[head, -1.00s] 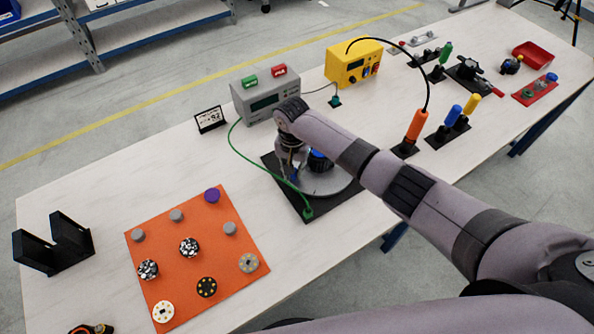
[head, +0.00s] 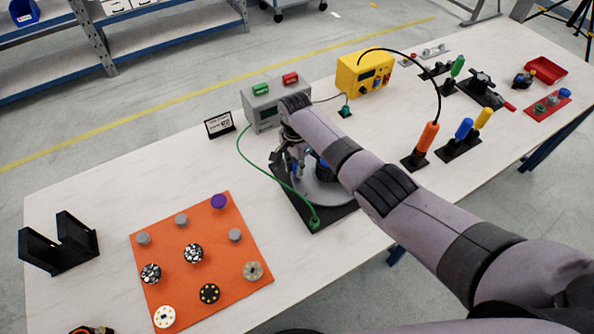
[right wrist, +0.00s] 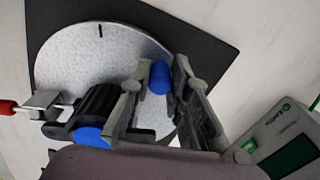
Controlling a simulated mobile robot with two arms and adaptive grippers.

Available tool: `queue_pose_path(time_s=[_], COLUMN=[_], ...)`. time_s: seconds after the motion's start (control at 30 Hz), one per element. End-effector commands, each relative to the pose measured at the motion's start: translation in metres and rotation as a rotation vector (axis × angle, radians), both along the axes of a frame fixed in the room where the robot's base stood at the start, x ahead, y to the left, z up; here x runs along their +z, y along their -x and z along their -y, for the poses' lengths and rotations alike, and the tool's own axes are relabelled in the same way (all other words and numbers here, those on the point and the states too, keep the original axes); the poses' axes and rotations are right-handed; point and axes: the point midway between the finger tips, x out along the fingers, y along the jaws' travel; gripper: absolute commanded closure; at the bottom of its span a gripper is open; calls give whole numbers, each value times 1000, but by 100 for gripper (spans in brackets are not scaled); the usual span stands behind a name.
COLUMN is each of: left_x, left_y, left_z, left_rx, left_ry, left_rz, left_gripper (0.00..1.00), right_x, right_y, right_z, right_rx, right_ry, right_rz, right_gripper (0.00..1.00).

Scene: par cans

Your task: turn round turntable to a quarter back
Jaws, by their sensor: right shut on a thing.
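The turntable is a round grey speckled disc (right wrist: 80,55) on a black square base (right wrist: 215,25), with a short black line near its rim. In the head view its disc (head: 318,194) is partly hidden by my right arm. A blue peg (right wrist: 160,77) stands near the disc's edge. My right gripper (right wrist: 160,82) is shut on this blue peg, with one finger on each side. In the head view the right gripper (head: 288,163) is over the disc's left side. A black cylinder with a blue end (right wrist: 92,134) is also at the disc. My left gripper is out of view.
A green cable (head: 265,177) runs from the grey meter box (head: 270,104) to the base's front corner. A small display (head: 219,124) stands left of the box. An orange mat (head: 215,270) with discs lies front left. Orange-handled tool (head: 428,137) stands right.

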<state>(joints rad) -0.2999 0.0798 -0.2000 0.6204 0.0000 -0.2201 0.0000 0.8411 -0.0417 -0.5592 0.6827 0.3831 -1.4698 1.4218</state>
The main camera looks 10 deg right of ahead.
Motion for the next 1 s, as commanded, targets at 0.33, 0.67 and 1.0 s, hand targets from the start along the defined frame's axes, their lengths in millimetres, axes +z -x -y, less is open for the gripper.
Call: queue_pose_path(time_s=[0.33, 0.67, 1.0], left_x=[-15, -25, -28], left_y=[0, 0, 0], left_z=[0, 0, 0], left_rx=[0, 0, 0], left_ry=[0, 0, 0], left_rz=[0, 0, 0], left_gripper=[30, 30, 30], right_x=[0, 1, 1], right_y=[-18, -28, -32], right_z=[2, 6, 8], right_rx=[-166, -282, -331], right_ry=[-1, 0, -1], right_rz=[6, 5, 5], right_gripper=[100, 100, 100])
